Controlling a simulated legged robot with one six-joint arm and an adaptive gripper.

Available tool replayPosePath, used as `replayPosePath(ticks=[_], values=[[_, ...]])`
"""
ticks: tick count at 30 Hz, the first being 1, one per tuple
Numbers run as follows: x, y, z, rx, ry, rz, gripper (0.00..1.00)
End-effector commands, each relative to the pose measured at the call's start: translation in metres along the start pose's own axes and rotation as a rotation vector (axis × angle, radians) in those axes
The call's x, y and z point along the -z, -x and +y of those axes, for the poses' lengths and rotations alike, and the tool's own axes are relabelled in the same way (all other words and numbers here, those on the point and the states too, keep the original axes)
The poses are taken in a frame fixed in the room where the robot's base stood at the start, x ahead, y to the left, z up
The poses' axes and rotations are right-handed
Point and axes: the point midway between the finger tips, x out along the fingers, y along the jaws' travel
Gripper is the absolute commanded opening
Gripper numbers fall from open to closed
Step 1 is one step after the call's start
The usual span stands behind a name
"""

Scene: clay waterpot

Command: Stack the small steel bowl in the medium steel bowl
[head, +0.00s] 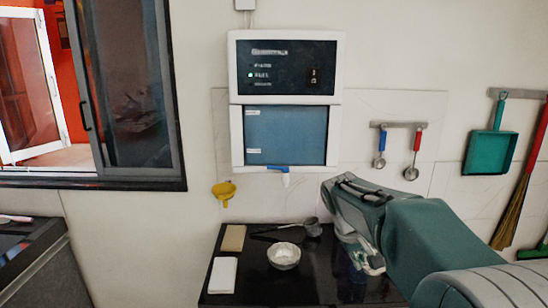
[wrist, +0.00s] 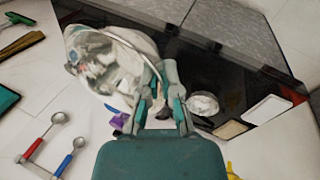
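My gripper (wrist: 162,80) has its fingers close together at the rim of a shiny steel bowl (wrist: 110,55), which I take as the small one. The bowl is tilted, its mouth towards the wrist camera, and seems held by its edge; the exact contact is partly hidden. Another steel bowl (head: 284,256), taken as the medium one, stands upright on the black counter and looks empty. It also shows in the wrist view (wrist: 203,104), beyond and right of my fingers. In the head view my gripper (head: 372,264) is right of this bowl, and the near bowl is hidden.
On the black counter (head: 255,290) are a white block (head: 222,275), a tan block (head: 233,238) and a dark ladle-like item (head: 313,227). A yellow funnel (head: 223,190) hangs on the wall. A water purifier (head: 286,100) hangs above; hooked spoons (head: 411,172) hang at right.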

Motion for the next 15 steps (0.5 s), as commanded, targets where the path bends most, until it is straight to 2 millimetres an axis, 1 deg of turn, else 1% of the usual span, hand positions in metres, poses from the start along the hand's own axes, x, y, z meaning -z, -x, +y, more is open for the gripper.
replayPosePath(ticks=[1, 5, 11, 14, 15], values=[[0.003, -0.009, -0.004, 0.0, -0.006, -0.007, 0.0], [0.01, -0.029, -0.011, -0.004, -0.027, -0.015, 0.0], [0.021, -0.068, -0.028, -0.008, -0.069, -0.031, 0.0], [0.026, -0.093, -0.04, -0.01, -0.095, -0.043, 0.0], [0.028, -0.106, -0.046, -0.01, -0.109, -0.046, 0.0]])
